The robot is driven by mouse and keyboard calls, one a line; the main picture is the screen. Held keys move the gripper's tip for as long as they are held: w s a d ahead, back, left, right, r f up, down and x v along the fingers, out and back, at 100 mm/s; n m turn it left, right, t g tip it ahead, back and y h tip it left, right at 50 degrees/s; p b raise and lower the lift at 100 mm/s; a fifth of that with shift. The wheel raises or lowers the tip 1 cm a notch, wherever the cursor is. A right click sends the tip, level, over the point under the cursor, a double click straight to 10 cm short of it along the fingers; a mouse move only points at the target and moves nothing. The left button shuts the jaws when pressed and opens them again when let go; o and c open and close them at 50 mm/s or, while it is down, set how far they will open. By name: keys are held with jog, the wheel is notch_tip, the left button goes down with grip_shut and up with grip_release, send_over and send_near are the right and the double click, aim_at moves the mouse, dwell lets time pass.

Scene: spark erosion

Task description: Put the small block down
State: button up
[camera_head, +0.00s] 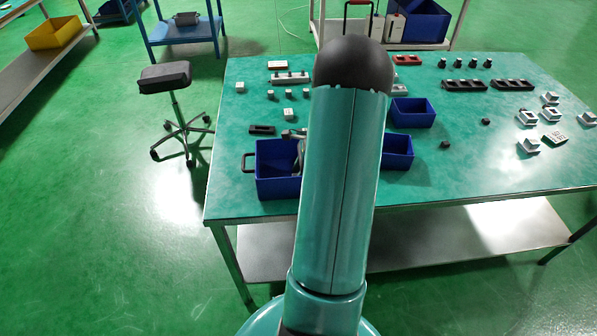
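My arm stands in the middle of the view and hides the centre of the green-topped table (232,190). Grey metal parts, probably of my gripper (298,150), show just left of the arm, over the right side of a blue bin with a handle (275,185). The fingertips are not clear, and I cannot see whether they hold a block. Small pale blocks (289,114) stand on the table's left part. Small dark blocks (445,144) lie right of the arm. I cannot tell which block is the task's small block.
Two blue bins (412,113) stand right of the arm. Dark slotted holders (465,86) and several pale parts (528,118) lie at the right. A black stool (165,77) stands left of the table. Bare tabletop shows at the front right.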

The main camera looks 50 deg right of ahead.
jog(key=v, duration=1.2)
jog(key=w+a+r+n+h, duration=0.15)
jog(key=a+r+n, duration=0.25)
jog(key=a, duration=0.4)
jog(key=w+a+r+n, duration=0.3)
jog(key=a+r+n, duration=0.2)
jog(key=a, duration=0.2)
jog(key=w+a+r+n, duration=0.2)
jog(key=a+r+n, duration=0.2)
jog(key=a, duration=0.4)
jog(key=s+a+r+n, duration=0.1)
jog(key=s+a+n, duration=0.2)
jog(key=a+n, duration=0.2)
jog(key=s+a+r+n+t+h, duration=0.1)
jog(key=s+a+r+n, duration=0.1)
jog(key=a+n, duration=0.3)
jog(key=s+a+r+n+t, duration=0.1)
jog(key=s+a+n, duration=0.2)
jog(key=a, duration=0.7)
jog(key=shift+s+r+n, duration=0.4)
jog(key=shift+n, duration=0.5)
jog(key=shift+o, duration=0.5)
